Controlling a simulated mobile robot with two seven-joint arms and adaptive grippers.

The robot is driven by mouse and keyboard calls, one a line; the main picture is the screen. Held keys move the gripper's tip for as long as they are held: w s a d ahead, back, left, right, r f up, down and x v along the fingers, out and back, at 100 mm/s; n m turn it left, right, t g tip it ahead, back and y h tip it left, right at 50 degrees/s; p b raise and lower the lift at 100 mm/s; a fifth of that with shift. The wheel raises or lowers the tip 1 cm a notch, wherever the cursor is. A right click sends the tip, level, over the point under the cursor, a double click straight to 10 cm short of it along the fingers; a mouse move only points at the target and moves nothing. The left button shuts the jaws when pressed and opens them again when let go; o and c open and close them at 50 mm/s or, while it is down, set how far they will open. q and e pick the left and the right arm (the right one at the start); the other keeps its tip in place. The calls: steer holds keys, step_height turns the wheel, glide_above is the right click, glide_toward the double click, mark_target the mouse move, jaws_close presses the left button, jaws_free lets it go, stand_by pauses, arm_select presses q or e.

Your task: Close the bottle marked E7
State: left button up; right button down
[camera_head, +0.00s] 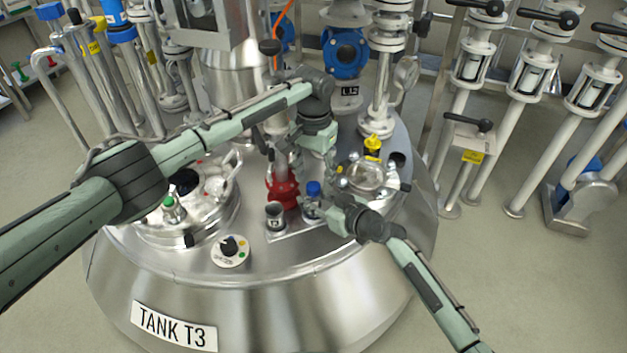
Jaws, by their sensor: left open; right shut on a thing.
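A small bottle (311,208) with a blue cap (313,187) on top stands on a metal plate (296,231) on the tank top. Its marking is too small to read, and I cannot tell whether the cap is seated tight. My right gripper (318,204) comes from the right and is shut on this bottle, partly hiding it. My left gripper (316,168) points down just above the blue cap, open, with its fingers apart and nothing seen between them. A second small container (274,216) with a dark top and a tiny label stands to the left of the bottle.
A round hatch (186,217) is at left, a knob (231,250) in front, and a sight glass (367,176) with a yellow-topped fitting (373,147) at right.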

arm_select(q)
step_height(320, 180, up, 10)
steer(key=shift+r, duration=0.25)
arm_select(e)
steer(key=c, duration=1)
jaws_free()
steer(key=v, duration=1.2)
